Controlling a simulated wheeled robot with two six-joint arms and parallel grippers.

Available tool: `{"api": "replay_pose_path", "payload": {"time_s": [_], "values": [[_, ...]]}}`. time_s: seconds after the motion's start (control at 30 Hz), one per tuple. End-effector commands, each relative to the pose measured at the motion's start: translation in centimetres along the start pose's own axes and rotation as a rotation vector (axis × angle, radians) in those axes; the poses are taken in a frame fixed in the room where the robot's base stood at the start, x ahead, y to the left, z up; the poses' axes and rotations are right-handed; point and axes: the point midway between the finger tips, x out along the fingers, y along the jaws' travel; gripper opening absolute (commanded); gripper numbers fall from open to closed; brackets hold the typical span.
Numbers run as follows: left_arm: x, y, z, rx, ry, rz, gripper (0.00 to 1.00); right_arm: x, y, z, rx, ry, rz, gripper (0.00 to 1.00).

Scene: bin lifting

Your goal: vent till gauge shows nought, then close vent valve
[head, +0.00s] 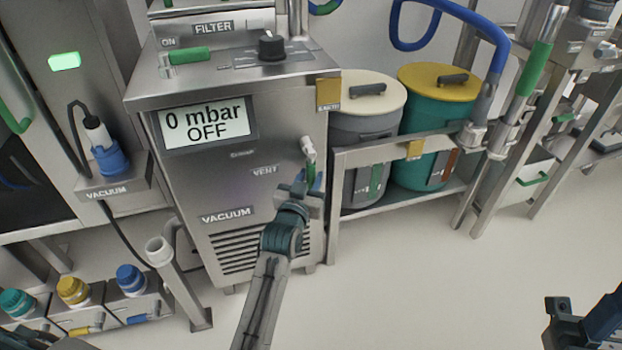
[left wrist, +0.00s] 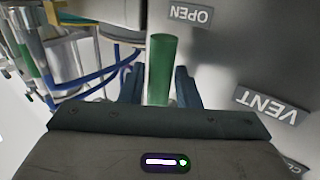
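The vacuum unit's gauge (head: 205,122) reads "0 mbar OFF". The vent valve (head: 308,150) is on the unit's front, right of the VENT label (head: 265,171). Its green handle (head: 312,176) hangs down, partly hidden by my left gripper (head: 302,188). In the left wrist view the green handle (left wrist: 161,68) stands between the fingers of my left gripper (left wrist: 160,85), which look shut on it. The OPEN label (left wrist: 189,14) and VENT label (left wrist: 268,104) show beside it. My right gripper (head: 583,315) is at the lower right corner, empty, its fingers apart, partly cut off.
A grey bin (head: 358,120) with a cream lid and a teal bin (head: 425,150) with a yellow lid stand on a metal rack right of the unit. The floor (head: 440,290) ahead of the rack is clear.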

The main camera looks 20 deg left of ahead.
Motion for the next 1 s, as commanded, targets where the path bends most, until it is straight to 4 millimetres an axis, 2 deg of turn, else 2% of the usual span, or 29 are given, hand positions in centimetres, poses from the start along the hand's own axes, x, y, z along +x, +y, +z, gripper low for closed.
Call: {"api": "replay_pose_path", "payload": {"time_s": [0.13,0.4,0.43,0.57,0.6,1.0], "values": [[0.96,-0.01,0.01,0.001,0.000,0.000,0.29,-0.08,0.00,-0.02,0.000,0.005,0.001,0.44],[1.10,-0.01,0.01,0.000,-0.001,0.000,0.29,-0.03,0.01,-0.05,0.000,0.006,0.002,0.44],[1.09,-0.01,0.00,0.000,-0.001,0.000,0.28,-0.03,0.01,-0.05,0.000,0.006,0.002,0.44],[1.08,-0.01,0.01,0.000,-0.001,0.000,0.02,-0.03,0.01,-0.05,0.000,0.006,0.002,0.44],[1.08,-0.01,0.00,0.000,-0.001,0.000,0.00,-0.04,0.01,-0.05,0.000,0.006,0.002,0.44],[1.04,-0.31,-0.12,0.011,-0.009,0.000,0.00,0.39,0.06,-0.02,-0.001,0.004,0.005,0.44]]}}
